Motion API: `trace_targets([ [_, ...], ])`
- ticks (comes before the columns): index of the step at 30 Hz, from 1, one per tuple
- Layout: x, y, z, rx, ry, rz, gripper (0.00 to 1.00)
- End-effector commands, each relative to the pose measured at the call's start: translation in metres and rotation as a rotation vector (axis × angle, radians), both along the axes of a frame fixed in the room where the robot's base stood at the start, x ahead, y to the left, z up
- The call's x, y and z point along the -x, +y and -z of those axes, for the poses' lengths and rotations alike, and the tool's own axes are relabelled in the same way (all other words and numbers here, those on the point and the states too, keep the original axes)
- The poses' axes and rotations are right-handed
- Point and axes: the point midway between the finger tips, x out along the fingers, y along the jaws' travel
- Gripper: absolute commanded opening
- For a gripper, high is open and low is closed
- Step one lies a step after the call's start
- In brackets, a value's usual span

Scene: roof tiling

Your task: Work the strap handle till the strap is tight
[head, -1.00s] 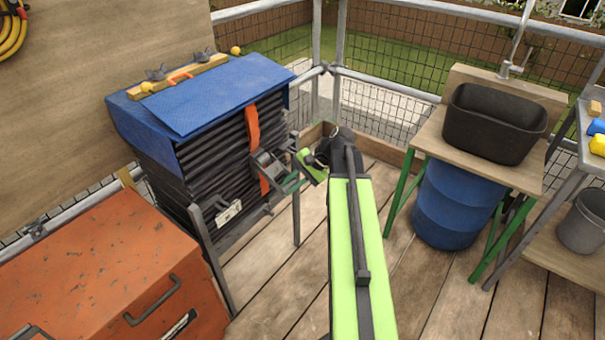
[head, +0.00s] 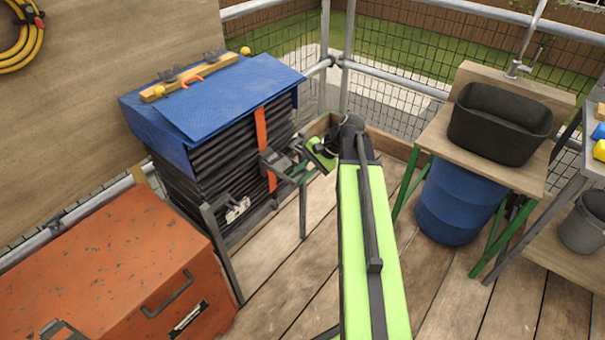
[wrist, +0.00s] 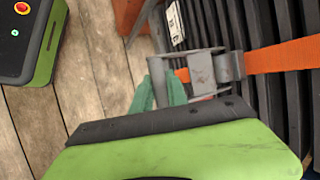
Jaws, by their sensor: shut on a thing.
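An orange strap (head: 261,126) runs down the front of a stack of black ribbed sheets (head: 222,152). It also shows at the right in the wrist view (wrist: 283,58). A grey metal ratchet (head: 271,160) sits on the strap, and its frame shows at the middle of the wrist view (wrist: 204,72). My gripper (head: 298,177) has green fingers, which show just left of the ratchet in the wrist view (wrist: 161,92). They are shut on the ratchet's handle, which sticks out from the stack.
A blue tarp (head: 220,95) covers the stack. An orange chest (head: 120,265) stands at the front left. A wooden stand with a black basin (head: 500,122) and a blue barrel (head: 455,202) is to the right. Bare plank floor (head: 305,285) lies between.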

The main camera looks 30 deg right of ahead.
Motion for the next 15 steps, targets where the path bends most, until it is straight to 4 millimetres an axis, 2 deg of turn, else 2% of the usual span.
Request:
trace_targets([
  [1,-0.0014,0.0065,-0.0024,-0.012,-0.005,-0.009,0.00],
  [11,-0.0021,0.0088,-0.0023,-0.012,-0.005,-0.012,0.00],
  [12,-0.0022,0.0089,-0.0023,-0.012,-0.005,-0.012,0.20],
  [15,-0.0021,0.0081,-0.0020,-0.010,-0.005,-0.012,0.33],
])
